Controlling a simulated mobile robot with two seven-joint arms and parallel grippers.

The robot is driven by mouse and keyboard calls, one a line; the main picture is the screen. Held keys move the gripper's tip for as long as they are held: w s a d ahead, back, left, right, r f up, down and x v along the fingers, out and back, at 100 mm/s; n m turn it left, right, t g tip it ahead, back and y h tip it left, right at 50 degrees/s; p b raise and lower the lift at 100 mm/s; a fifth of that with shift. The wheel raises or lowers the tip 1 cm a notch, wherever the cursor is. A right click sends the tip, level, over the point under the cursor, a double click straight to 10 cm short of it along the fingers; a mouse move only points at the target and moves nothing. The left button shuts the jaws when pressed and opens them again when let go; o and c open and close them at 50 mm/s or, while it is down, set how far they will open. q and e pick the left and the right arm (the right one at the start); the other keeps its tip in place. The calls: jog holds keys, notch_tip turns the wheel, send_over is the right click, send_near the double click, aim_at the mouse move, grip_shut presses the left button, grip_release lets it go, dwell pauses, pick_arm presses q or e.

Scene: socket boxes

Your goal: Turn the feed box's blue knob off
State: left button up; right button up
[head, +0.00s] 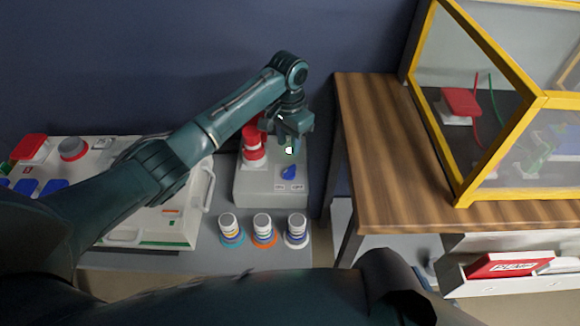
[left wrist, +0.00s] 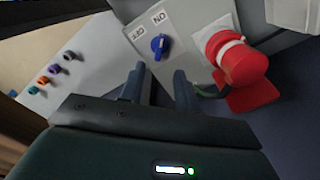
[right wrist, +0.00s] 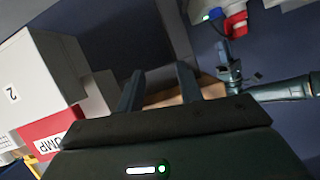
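The grey feed box (head: 270,188) stands on the low grey bench. Its blue knob (head: 289,172) is on the top near two labels; in the left wrist view the knob (left wrist: 159,45) sits beside ON and OFF labels. I cannot tell surely which label it points to. A red plug (head: 253,143) stands in the box beside it, and it also shows in the left wrist view (left wrist: 240,62). My left gripper (head: 291,148) is above the box; its open, empty fingers (left wrist: 158,70) point toward the knob, apart from it. My right gripper (right wrist: 160,72) is open and empty.
A white panel box (head: 150,225) is at left, partly under my left arm. A wooden table (head: 390,150) with a yellow-framed case (head: 505,195) is at right. A drawer (head: 510,280) holds a red box.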

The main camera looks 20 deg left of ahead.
aim_at(289, 169)
pick_arm(q)
notch_tip(289, 169, down, 10)
jog(key=shift+r+b, duration=0.1)
jog(key=shift+b, duration=0.85)
jog(key=shift+c, duration=0.2)
grip_shut()
